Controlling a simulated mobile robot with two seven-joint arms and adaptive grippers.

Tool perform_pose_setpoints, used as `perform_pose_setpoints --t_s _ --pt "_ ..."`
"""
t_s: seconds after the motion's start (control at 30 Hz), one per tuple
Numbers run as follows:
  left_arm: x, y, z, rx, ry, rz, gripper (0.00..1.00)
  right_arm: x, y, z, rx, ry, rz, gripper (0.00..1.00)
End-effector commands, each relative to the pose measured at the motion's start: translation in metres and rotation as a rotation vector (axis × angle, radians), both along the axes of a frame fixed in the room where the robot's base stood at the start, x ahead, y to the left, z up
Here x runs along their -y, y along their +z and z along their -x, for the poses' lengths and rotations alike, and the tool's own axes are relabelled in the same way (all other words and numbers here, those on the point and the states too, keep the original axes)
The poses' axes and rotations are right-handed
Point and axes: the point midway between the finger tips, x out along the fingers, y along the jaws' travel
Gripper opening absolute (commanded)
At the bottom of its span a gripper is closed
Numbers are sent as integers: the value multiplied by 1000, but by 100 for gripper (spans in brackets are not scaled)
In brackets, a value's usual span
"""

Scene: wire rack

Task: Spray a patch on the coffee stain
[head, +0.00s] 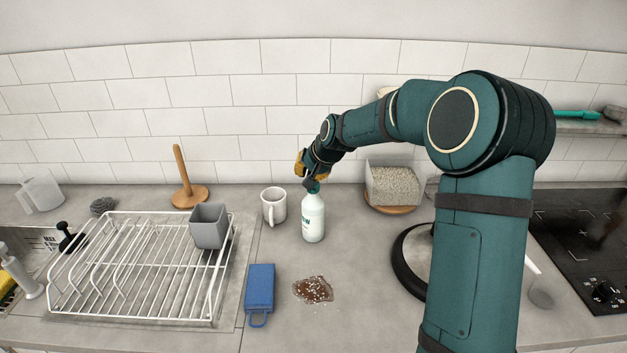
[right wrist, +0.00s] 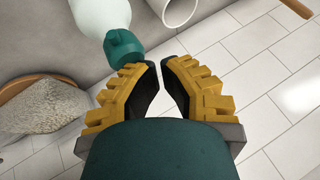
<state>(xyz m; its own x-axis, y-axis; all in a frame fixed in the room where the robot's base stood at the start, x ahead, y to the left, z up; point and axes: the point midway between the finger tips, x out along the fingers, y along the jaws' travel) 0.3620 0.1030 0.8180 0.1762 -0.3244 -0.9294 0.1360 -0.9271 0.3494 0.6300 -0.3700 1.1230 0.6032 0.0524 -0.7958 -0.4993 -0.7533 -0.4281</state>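The spray bottle (head: 314,222), white with a teal head, stands upright on the counter in the head view. The brown coffee stain (head: 313,289), dotted with white specks, lies on the counter in front of it. My right gripper (head: 311,180) is at the bottle's head. My left gripper is not in view.
A white mug (head: 274,206) stands left of the bottle. A blue sponge-like block (head: 260,288) lies left of the stain. A wire rack (head: 130,296) holds a grey cup (head: 209,227). A grain-filled container (head: 392,186) stands behind; a black cooktop (head: 585,235) is at right.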

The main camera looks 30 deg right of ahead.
Motion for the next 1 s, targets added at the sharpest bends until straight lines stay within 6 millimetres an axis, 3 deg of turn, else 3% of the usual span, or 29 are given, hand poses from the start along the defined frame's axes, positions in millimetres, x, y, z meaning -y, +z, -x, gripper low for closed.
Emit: perform_pose_setpoints --t_s 1.0 --pt "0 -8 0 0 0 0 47 0 -12 1 -6 1 -2 0"
